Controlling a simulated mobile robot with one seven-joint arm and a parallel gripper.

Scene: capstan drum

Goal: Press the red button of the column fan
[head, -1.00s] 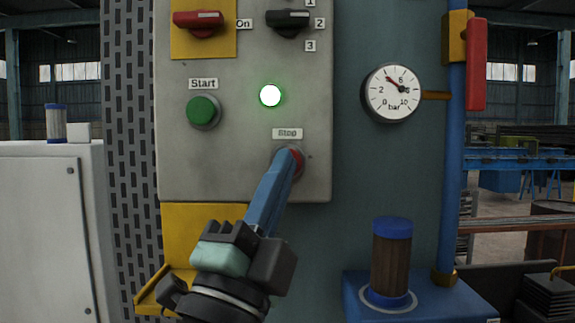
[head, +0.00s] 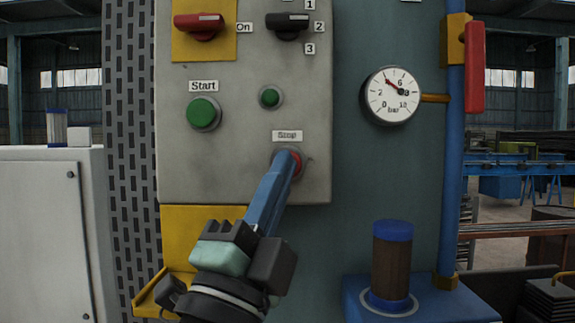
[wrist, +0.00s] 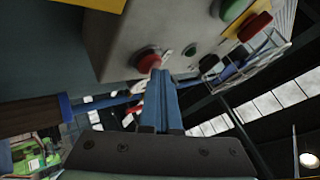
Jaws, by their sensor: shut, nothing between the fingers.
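A red button (head: 297,164) labelled "Stop" sits low on the grey control panel (head: 240,150). My gripper (head: 286,157) is shut and empty, and its blue fingertips cover the left part of the red button. In the wrist view the fingertips (wrist: 162,73) reach the red button (wrist: 148,60) and appear to touch it. The small round lamp (head: 270,97) above the Stop label is dark green and unlit. How far the button is pushed in cannot be told.
A green Start button (head: 202,113) is at the left, below a red rotary switch (head: 199,25) and a black selector (head: 288,24). A pressure gauge (head: 391,95) and a blue pipe (head: 454,160) are at the right. A blue-capped cylinder (head: 391,265) stands lower right.

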